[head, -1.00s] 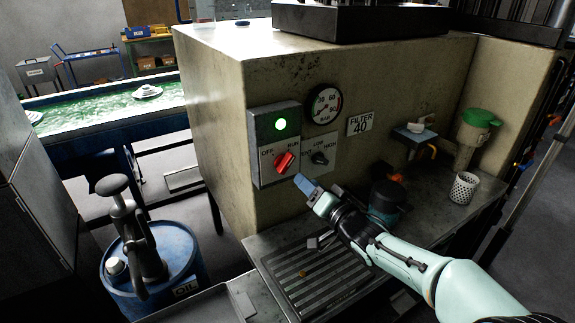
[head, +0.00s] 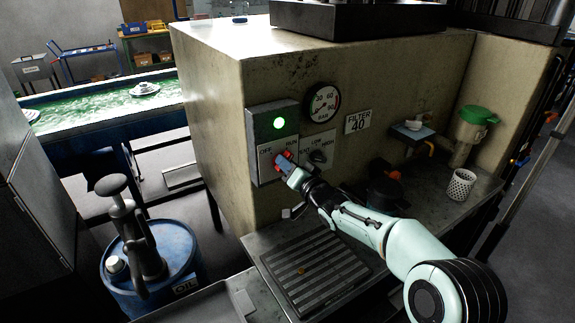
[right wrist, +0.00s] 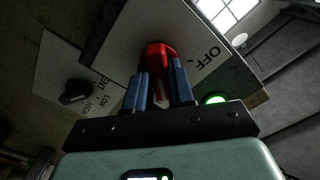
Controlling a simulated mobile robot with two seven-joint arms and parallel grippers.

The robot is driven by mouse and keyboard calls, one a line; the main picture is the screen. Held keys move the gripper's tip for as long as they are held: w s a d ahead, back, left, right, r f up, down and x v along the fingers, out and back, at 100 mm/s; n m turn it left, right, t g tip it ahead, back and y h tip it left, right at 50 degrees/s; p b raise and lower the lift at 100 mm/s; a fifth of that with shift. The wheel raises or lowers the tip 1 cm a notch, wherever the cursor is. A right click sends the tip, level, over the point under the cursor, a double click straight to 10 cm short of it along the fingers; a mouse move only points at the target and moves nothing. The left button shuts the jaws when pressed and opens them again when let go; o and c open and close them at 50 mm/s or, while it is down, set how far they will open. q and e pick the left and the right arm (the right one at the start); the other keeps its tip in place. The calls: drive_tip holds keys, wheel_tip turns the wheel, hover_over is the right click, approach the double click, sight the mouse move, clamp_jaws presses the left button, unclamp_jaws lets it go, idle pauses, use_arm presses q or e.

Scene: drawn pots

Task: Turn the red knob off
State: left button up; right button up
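The red knob (head: 289,154) is on a grey switch box with OFF and RUN labels, on the front of the beige machine. A green lamp (head: 279,123) above it is lit. In the head view my right gripper (head: 284,164) is at the knob and covers much of it. In the right wrist view the red knob (right wrist: 158,50) sits at the tips of the two blue fingers, one finger on each side. A gap shows between the fingers of my right gripper (right wrist: 160,78); firm contact is not visible. My left gripper is not in view.
A small black selector knob (head: 318,156) is just right of the box, with a gauge (head: 322,104) above. A dark container (head: 385,190), a white perforated cup (head: 460,187) and a green-topped funnel (head: 474,118) are to the right. A blue oil drum (head: 160,270) stands at left.

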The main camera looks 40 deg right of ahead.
clamp_jaws()
use_arm(q)
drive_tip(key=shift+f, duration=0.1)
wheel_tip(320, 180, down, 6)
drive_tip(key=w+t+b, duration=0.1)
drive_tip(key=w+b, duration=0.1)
drive_tip(key=b, duration=0.6)
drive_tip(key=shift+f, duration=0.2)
use_arm(e)
drive_tip(key=n, duration=1.5)
drive_tip(key=shift+a+n, duration=0.3)
drive_tip(key=shift+a, duration=0.05)
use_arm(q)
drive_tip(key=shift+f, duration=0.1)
use_arm(e)
drive_tip(key=shift+n, duration=0.3)
